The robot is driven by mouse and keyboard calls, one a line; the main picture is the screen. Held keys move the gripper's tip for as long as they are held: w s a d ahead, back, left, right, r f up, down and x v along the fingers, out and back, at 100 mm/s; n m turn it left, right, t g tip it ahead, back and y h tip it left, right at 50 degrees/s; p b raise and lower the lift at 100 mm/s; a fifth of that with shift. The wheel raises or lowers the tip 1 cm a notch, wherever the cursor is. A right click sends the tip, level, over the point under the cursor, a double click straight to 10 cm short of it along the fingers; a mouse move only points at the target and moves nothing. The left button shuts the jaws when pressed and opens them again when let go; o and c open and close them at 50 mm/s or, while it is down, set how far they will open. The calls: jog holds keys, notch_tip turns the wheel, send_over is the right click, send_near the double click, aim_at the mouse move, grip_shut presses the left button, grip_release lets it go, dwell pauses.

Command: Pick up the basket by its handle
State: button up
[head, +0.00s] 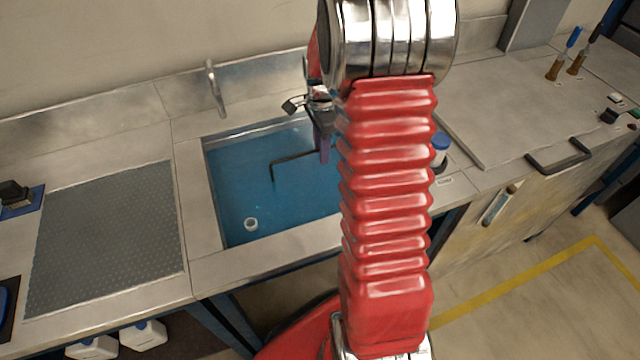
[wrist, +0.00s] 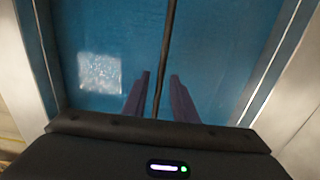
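A thin black handle (head: 292,158), bent downward at its left end, shows over the blue liquid in the sink; it also shows in the wrist view as a dark bar (wrist: 168,45). I cannot make out the basket's body below it. My gripper (head: 324,156) is over the sink at the handle's right end, partly hidden by my red arm in the head view. In the wrist view my two purple fingers (wrist: 161,78) stand apart, with the bar running between them and a gap on either side. I cannot tell the fingers' height relative to the bar.
The sink (head: 222,242) has a raised metal rim and a tap (head: 215,88) behind it. A small white ring (head: 251,224) lies in the sink. A pale square patch (wrist: 100,73) shows in the wrist view. A blue-capped container (head: 440,148) stands right of the sink.

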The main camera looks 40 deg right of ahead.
grip_shut()
dwell(1.2)
